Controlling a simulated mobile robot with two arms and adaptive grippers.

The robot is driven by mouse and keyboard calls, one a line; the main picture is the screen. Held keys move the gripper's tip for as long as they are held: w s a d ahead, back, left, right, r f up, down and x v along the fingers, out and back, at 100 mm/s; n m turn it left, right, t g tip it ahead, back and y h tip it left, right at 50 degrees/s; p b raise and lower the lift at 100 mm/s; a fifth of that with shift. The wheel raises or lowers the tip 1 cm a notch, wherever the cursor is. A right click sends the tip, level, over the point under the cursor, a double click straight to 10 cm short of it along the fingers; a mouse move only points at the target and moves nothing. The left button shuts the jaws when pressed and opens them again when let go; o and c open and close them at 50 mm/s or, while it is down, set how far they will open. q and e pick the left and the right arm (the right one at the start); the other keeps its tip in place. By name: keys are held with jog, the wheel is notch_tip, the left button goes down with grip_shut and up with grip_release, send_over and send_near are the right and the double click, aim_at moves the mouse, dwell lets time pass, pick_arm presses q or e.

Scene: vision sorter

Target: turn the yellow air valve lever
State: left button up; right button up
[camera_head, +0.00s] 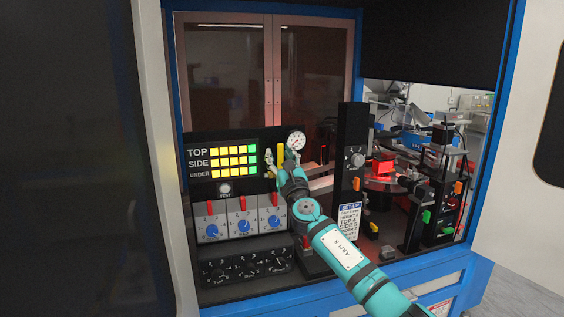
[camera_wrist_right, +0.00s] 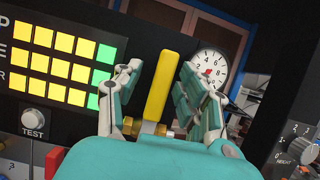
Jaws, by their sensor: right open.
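The yellow air valve lever (camera_wrist_right: 161,84) stands nearly upright in the right wrist view, above brass fittings (camera_wrist_right: 154,128). It also shows as a thin yellow strip in the head view (camera_head: 281,156). My right gripper (camera_wrist_right: 157,80) is open, with one finger on each side of the lever. I see gaps between the fingers and the lever in the wrist view. In the head view my right gripper (camera_head: 281,160) is at the panel, and my arm hides part of the valve area. My left gripper is not in view.
A round pressure gauge (camera_wrist_right: 209,68) sits just right of the lever. A lit indicator panel (camera_head: 222,160) is on the left, above a TEST button (camera_head: 224,188) and blue dials (camera_head: 243,225). A black post (camera_head: 351,150) with a knob stands to the right.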

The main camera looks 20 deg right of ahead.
jog(key=v, duration=1.2)
jog(key=shift+f, duration=0.1)
